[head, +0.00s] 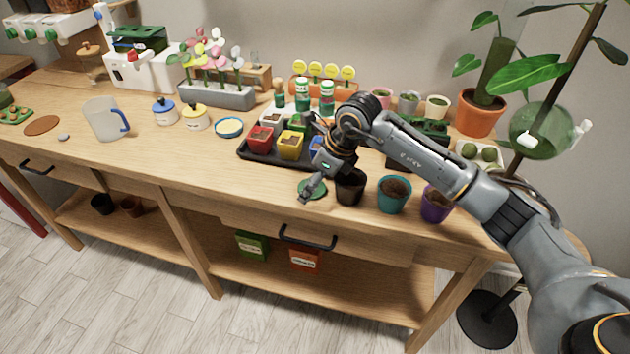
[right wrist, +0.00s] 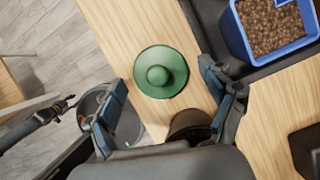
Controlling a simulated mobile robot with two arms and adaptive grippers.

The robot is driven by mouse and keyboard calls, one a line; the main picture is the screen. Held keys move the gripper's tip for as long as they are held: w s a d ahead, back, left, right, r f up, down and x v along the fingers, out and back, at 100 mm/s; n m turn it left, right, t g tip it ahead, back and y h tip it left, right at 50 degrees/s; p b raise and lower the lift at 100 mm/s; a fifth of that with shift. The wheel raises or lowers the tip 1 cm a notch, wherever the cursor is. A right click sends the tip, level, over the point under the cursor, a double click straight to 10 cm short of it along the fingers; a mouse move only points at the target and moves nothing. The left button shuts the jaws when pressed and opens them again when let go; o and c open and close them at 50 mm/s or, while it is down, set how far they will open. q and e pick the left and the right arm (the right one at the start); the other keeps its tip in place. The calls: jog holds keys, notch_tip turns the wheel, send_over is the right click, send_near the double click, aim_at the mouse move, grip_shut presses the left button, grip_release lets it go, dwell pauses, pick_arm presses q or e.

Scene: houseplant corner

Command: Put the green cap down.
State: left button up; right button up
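The green cap (right wrist: 161,70), a round disc with a knob on top, lies knob up on the bare wood near the bench's front edge. In the head view the cap (head: 319,191) is partly hidden by my right gripper (head: 312,188). In the right wrist view the right gripper (right wrist: 172,92) has its fingers spread wide and nothing between them. The cap shows just beyond the fingertips, apart from both. A slim dark arm end, likely my left gripper (right wrist: 66,106), is small at the left of that view, over the floor; its fingers are unclear.
A black pot (head: 350,188) stands just right of the cap, then a teal pot (head: 393,195) and a purple pot (head: 436,205). A dark tray (head: 262,158) with coloured pots lies behind. The bench is clear to the left of the cap.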

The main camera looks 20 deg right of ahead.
jog(key=shift+r, duration=0.1)
jog(key=shift+r+p, duration=0.3)
jog(key=p+v, duration=0.6)
jog(key=v, duration=0.5)
jog(key=shift+s+d+r, duration=0.15)
jog(key=shift+r, duration=0.1)
